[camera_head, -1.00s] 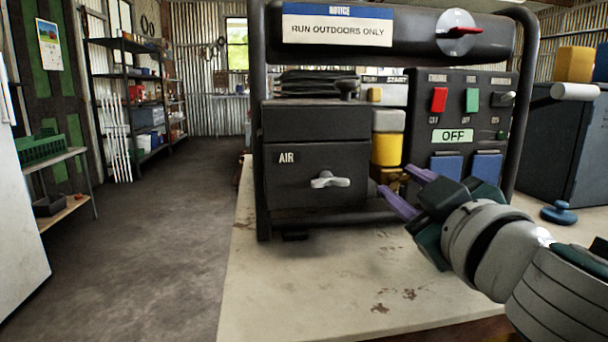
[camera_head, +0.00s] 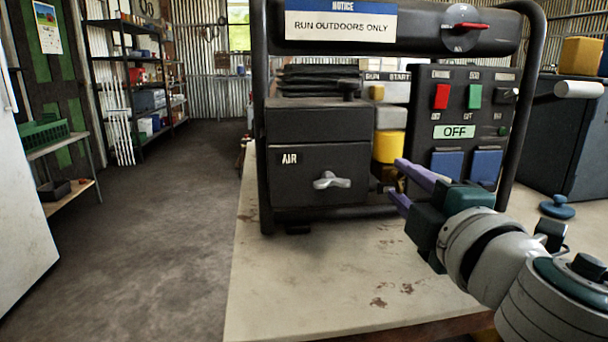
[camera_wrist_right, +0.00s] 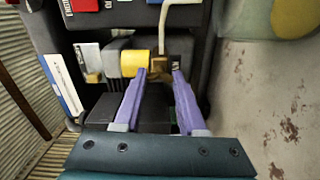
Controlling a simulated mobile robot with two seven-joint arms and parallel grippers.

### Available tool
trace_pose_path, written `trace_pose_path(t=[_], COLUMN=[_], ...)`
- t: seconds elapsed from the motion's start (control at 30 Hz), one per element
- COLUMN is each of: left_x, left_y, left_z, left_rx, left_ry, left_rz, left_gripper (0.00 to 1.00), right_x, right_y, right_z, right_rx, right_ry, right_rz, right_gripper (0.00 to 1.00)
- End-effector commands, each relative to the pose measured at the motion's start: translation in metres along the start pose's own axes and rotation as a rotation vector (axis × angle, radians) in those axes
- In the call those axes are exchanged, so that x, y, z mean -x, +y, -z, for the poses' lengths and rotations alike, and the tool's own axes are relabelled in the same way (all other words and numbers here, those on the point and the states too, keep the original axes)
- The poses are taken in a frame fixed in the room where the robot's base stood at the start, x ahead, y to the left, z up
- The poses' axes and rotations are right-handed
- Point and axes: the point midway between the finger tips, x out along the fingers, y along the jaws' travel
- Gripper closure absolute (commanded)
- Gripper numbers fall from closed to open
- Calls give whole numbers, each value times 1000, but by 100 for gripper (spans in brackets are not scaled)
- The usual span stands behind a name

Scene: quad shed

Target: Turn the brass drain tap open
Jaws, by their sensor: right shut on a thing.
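The brass drain tap (camera_wrist_right: 159,66) shows in the right wrist view, below the yellow cylinder (camera_head: 388,147) of the generator. My right gripper (camera_head: 396,180) reaches in from the right with its two purple fingers at the tap. In the right wrist view, its fingertips (camera_wrist_right: 156,75) stand on either side of the brass piece and are shut on it. In the head view the fingers and shadow hide most of the tap, so its handle angle is hard to tell. My left gripper is not in view.
The dark generator (camera_head: 320,122) stands on a pale, stained bench (camera_head: 300,290). Its frame tube (camera_head: 525,110) rises right of the tap. A silver AIR lever (camera_head: 332,181) is at left and a blue knob (camera_head: 557,207) at right. The bench front is clear.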

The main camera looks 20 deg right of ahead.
Motion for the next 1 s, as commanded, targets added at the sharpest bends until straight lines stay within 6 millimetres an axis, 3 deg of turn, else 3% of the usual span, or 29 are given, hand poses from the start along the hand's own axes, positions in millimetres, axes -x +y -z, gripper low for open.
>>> trace_pose_path(t=[0.3, 0.77, 0.8, 1.0], left_x=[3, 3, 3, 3], left_y=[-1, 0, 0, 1], left_z=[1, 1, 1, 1], left_rx=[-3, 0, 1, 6], left_ry=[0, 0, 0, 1], left_rz=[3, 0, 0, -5], left_gripper=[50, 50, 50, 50], right_x=[0, 0, 0, 0], right_y=[1, 0, 0, 0], right_z=[1, 1, 1, 1], right_rx=[97, 110, 110, 109], right_ry=[3, 3, 3, 2], right_rz=[-2, -2, -2, -1], right_gripper=[100, 100, 59, 36])
